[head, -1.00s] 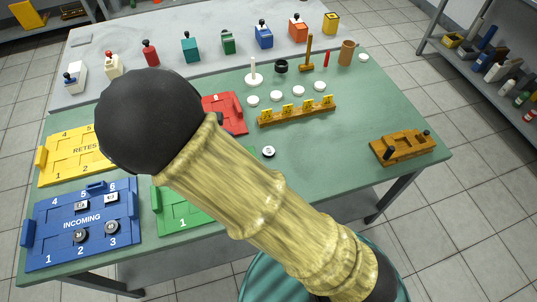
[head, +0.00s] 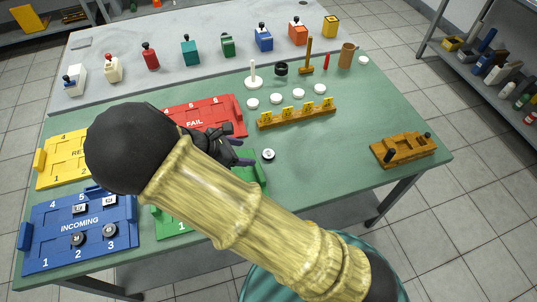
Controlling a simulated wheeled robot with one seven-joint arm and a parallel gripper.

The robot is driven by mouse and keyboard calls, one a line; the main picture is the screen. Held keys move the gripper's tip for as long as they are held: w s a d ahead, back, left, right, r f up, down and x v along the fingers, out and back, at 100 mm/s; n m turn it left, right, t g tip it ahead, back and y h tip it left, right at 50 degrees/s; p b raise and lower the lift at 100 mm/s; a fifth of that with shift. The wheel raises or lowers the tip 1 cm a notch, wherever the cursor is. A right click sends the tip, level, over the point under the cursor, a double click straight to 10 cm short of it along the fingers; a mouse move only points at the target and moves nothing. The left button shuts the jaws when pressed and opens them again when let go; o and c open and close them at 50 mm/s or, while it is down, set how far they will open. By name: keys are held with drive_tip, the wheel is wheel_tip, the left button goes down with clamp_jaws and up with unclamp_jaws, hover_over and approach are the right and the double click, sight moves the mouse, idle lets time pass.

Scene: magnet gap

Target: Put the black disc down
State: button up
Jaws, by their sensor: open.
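My gripper (head: 239,152) shows partly past my black-and-tan arm, above the table between the red FAIL board (head: 215,103) and the green board (head: 248,168). It is open and I see nothing between its fingers, though my arm hides part of it. A small dark disc with a pale marked top (head: 268,154) lies on the green table just right of the fingertips, apart from them. Two dark round discs sit on the blue INCOMING board (head: 60,250), one near number 2 (head: 78,239) and one near number 3 (head: 110,230). I cannot tell which is the task's black disc.
The yellow board (head: 52,170) is partly hidden by my arm. A wooden rack with yellow tags (head: 297,115), several white discs, a black ring (head: 281,69) and a white post (head: 253,76) stand behind. A wooden fixture (head: 404,150) is at right. The table's right middle is clear.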

sight(268, 153)
drive_tip(key=x, duration=0.4)
drive_tip(key=shift+w+d+f, duration=0.1)
drive_tip(key=shift+d+f, duration=0.05)
drive_tip(key=shift+f, duration=0.05)
drive_tip(key=shift+w+d+f, duration=0.1)
drive_tip(key=shift+d+f, duration=0.05)
drive_tip(key=shift+d, duration=0.05)
drive_tip(key=x, duration=0.5)
drive_tip(key=shift+w, duration=0.4)
drive_tip(key=c, duration=1.2)
